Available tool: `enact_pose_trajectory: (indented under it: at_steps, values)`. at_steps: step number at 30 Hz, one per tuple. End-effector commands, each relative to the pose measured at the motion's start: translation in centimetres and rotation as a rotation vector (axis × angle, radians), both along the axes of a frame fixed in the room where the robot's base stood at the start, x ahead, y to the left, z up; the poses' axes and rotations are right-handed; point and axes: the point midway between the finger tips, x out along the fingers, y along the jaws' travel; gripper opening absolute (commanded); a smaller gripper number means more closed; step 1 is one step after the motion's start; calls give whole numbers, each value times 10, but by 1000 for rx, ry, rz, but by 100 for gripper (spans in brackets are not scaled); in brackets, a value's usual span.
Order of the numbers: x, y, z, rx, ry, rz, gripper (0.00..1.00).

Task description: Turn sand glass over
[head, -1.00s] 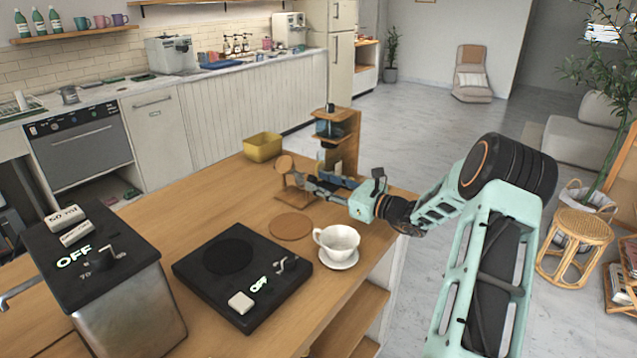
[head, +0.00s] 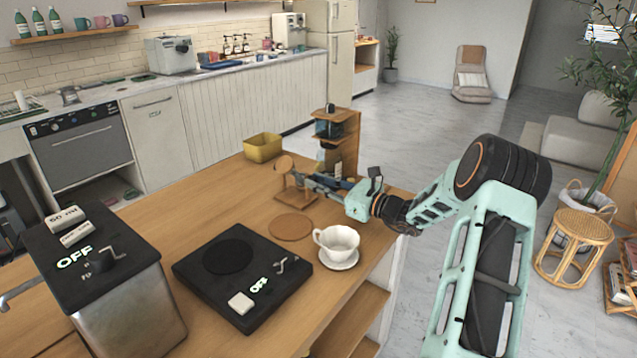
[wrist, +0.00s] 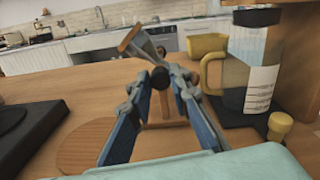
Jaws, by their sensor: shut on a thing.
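The sand glass (wrist: 147,46) stands tilted on its wooden stand (wrist: 168,137) in the wrist view, with one wooden end cap up and to the left. In the head view its round wooden end (head: 284,163) shows above the stand's base, in front of the wooden shelf unit. My gripper (wrist: 160,80) is shut on a dark round part at the middle of the sand glass. My fingers also reach it from the right in the head view (head: 304,181). The lower part of the sand glass is largely hidden behind my fingertips.
A shelf unit (head: 350,131) with a glass jug (wrist: 235,72) stands close to the right of my gripper. A yellow bin (head: 263,148) is behind.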

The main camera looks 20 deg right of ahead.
Motion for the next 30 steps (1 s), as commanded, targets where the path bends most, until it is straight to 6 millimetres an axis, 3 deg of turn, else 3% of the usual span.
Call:
enact_pose_trajectory:
  at_steps: [30]
  values:
    - [0, -1, 1, 551, 367, 0, 0]
